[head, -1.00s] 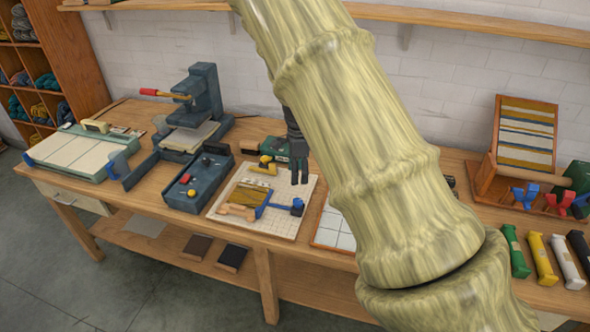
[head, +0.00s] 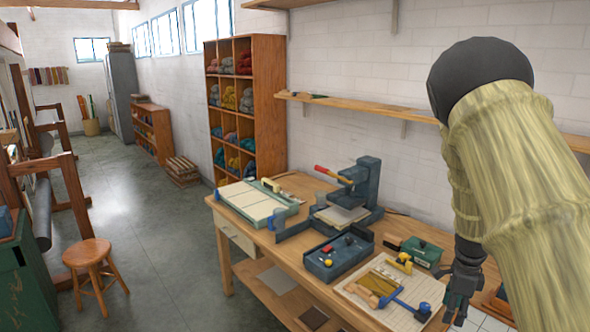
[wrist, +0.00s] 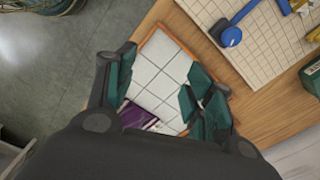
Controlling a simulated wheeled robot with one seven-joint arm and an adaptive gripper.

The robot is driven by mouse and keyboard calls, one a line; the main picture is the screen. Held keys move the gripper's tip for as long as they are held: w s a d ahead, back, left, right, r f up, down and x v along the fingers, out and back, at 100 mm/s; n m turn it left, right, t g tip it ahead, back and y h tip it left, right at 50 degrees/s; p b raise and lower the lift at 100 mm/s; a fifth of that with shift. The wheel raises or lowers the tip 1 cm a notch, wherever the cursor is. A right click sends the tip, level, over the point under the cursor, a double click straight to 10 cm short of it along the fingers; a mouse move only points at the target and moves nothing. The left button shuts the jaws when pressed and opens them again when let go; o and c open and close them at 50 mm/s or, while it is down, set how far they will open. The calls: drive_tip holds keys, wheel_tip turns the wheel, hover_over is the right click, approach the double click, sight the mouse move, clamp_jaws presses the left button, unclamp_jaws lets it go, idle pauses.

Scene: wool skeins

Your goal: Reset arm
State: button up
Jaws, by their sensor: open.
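My gripper (head: 458,300) hangs at the lower right in the head view, over the front part of the workbench (head: 290,186). My pale striped arm fills the right side there. In the wrist view my gripper (wrist: 160,80) has its dark green fingers spread apart with nothing between them. Beyond the fingers lies a white tiled board (wrist: 160,62) with an orange-brown edge. A purple item (wrist: 138,116) lies on it, partly hidden by my gripper.
A gridded mat (head: 392,318) with a blue-ended tool (head: 424,309) lies left of my gripper. A dark blue tray (head: 338,256) and a press (head: 362,185) stand further left. A wall shelf (head: 350,104) runs behind. The floor (head: 165,250) by the stool (head: 88,254) is open.

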drive_tip(key=s+a+f+n+h+b, duration=0.1)
drive_tip(key=s+a+f+n, duration=0.1)
drive_tip(key=s+f+n, duration=0.4)
drive_tip(key=s+a+f+n+g+b, duration=0.1)
drive_tip(key=s+a+f+n, duration=0.1)
drive_tip(key=s+f, duration=0.75)
drive_tip(key=s+a+f+n+h, duration=0.1)
drive_tip(key=s+a+f+n, duration=0.15)
drive_tip(key=s+f, duration=0.5)
drive_tip(key=s+a+f+n+y+b, duration=0.1)
drive_tip(key=s+a+f+n, duration=0.3)
drive_tip(key=s, duration=0.5)
drive_tip(key=s+a+f+n+t+y+b, duration=0.1)
drive_tip(key=s+a+f+n, duration=0.4)
drive_tip(key=s+a+n, duration=0.3)
drive_tip(key=shift+s+a, duration=0.6)
drive_tip(key=shift+a, duration=0.4)
